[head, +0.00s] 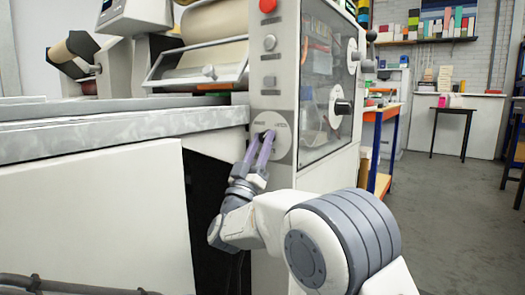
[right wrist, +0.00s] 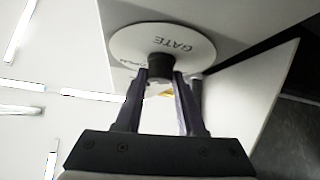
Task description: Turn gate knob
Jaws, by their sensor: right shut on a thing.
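The gate knob is a dark round knob (right wrist: 160,66) in front of a pale disc (right wrist: 120,45) marked "GATE" in the right wrist view. In the head view the disc (head: 281,130) sits on the machine's light front post, below the buttons. My right gripper (head: 268,135) reaches up to the disc and its fingers cover the knob there. In the right wrist view my right gripper (right wrist: 161,75) has its two fingers on either side of the knob, shut on it. My left gripper is not in view.
A red button (head: 267,5) and grey buttons (head: 269,43) are above the disc. A clear-windowed panel (head: 328,75) with black-handled dials is to the right. A metal-edged bench (head: 120,128) stands left. Open floor (head: 440,200) lies to the right, past a blue-legged table (head: 378,150).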

